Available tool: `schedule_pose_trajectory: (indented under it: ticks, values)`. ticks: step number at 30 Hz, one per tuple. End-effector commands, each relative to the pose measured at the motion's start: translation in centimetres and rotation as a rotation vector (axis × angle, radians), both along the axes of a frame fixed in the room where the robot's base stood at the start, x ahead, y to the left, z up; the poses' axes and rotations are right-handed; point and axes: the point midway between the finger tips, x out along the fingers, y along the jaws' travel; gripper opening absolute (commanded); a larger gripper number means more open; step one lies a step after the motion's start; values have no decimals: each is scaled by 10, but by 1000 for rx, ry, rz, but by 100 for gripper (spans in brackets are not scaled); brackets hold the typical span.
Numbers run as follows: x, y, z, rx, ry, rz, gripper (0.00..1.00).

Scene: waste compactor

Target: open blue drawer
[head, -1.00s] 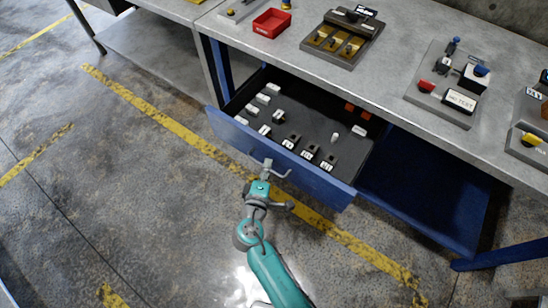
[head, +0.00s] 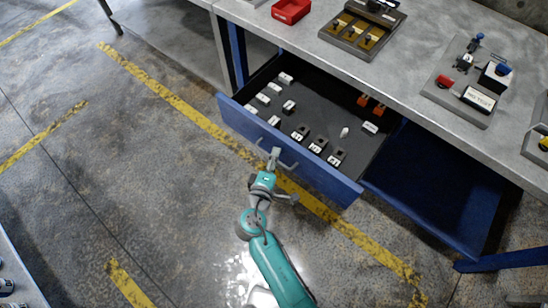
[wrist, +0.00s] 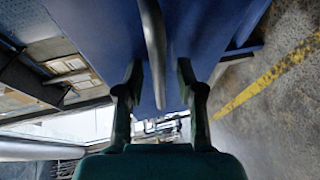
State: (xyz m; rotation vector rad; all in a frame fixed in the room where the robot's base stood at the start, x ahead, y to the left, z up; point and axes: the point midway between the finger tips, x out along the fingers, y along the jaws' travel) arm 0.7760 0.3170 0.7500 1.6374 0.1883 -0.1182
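The blue drawer (head: 300,165) under the workbench stands pulled out, with its dark inside showing. Several small white, black and orange parts lie in it. My gripper (head: 281,159) is at the middle of the drawer's front panel. In the wrist view, the blue front (wrist: 95,30) fills the upper part. A grey bar handle (wrist: 154,45) runs between the two fingers of my gripper (wrist: 158,88). The fingers are spread, one on each side of the bar, with a gap visible on both sides. In the head view the handle is hardly visible.
The grey workbench top (head: 440,125) overhangs the drawer and carries a red bin (head: 291,11) and trays of parts. A blue lower panel (head: 430,195) lies right of the drawer. The floor (head: 160,190) in front is open, with yellow lines.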

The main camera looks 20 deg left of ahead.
Motion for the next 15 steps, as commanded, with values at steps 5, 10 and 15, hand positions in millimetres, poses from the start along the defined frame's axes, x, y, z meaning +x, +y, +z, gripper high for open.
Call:
schedule_pose_trajectory:
  ticks: [5, 10, 15]
  values:
    - [-8, 0, 2, 0, -1, 2, 37]
    - [-33, 0, 6, 0, 0, 5, 37]
    - [-57, -2, 11, 1, 0, 4, 37]
